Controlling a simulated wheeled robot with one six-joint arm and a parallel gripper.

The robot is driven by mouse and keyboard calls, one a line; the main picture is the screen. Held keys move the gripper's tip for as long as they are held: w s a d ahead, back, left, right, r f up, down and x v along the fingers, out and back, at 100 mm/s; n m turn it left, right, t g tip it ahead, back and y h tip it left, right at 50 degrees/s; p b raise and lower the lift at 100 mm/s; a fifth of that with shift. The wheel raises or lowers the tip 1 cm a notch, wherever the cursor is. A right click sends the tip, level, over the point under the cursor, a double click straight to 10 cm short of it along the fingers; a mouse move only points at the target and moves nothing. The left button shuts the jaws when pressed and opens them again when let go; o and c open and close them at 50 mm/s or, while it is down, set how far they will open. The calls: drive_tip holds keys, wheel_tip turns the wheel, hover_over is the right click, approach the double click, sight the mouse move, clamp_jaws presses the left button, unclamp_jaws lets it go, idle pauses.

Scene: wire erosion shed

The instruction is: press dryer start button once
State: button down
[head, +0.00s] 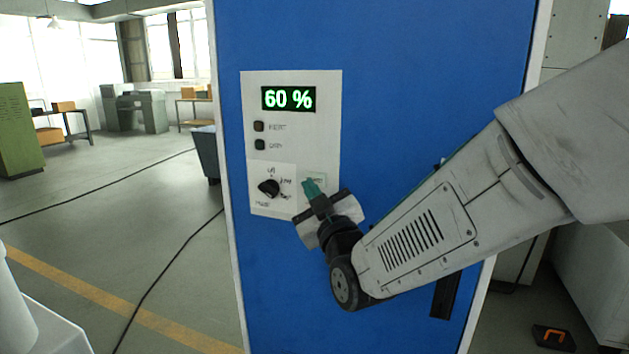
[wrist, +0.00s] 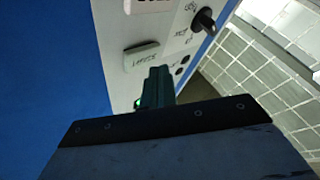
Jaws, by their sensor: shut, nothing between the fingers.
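The dryer is a tall blue cabinet (head: 400,60) with a pale control panel (head: 290,90). A pale rectangular button, its label looking like START, shows in the wrist view (wrist: 142,57); in the head view the start button (head: 316,178) is partly hidden behind my fingers. My gripper (head: 310,185) is shut and empty, its teal fingertips in front of the panel's lower right. In the wrist view the fingertips (wrist: 160,72) are just beside and below the button in the picture. I cannot tell whether they touch the panel.
The panel has a green 60 % display (head: 288,98), two small dark indicators (head: 259,127) and a black rotary knob (head: 268,187) close left of my fingers. The knob also shows in the wrist view (wrist: 203,20). Cables (head: 165,268) cross the open floor on the left.

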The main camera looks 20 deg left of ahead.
drive_tip(key=shift+w, duration=0.1)
idle(0.6)
drive_tip(key=shift+w, duration=0.35)
drive_tip(key=shift+w, duration=0.35)
idle(0.5)
drive_tip(key=shift+s, duration=0.8)
drive_tip(key=s, duration=0.5)
drive_tip(key=shift+a, duration=0.2)
drive_tip(key=shift+f, duration=0.1)
idle(0.6)
